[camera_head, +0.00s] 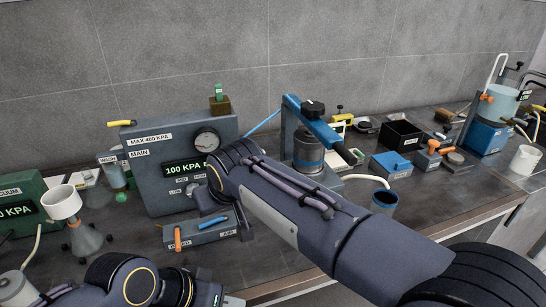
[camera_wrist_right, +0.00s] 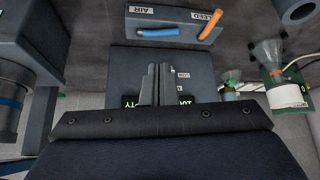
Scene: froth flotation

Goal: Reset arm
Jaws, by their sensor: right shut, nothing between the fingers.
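My right arm reaches in from the right in the head view, and its wrist end stands in front of the grey pressure panel (camera_head: 160,165). My right gripper (camera_wrist_right: 158,70) shows in the wrist view with its two fingers together and nothing between them. Beyond the fingers are the panel (camera_wrist_right: 128,58), seen upside down, and the valve block (camera_wrist_right: 175,14) with a blue and an orange lever. My left gripper (camera_head: 207,290) is low at the bottom left of the head view, apart from the bench items. Its fingertips are not clear.
The valve block (camera_head: 203,232) lies in front of the panel. A funnel flask (camera_head: 84,236) is at left. The bench front edge (camera_head: 480,217) is clear at right.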

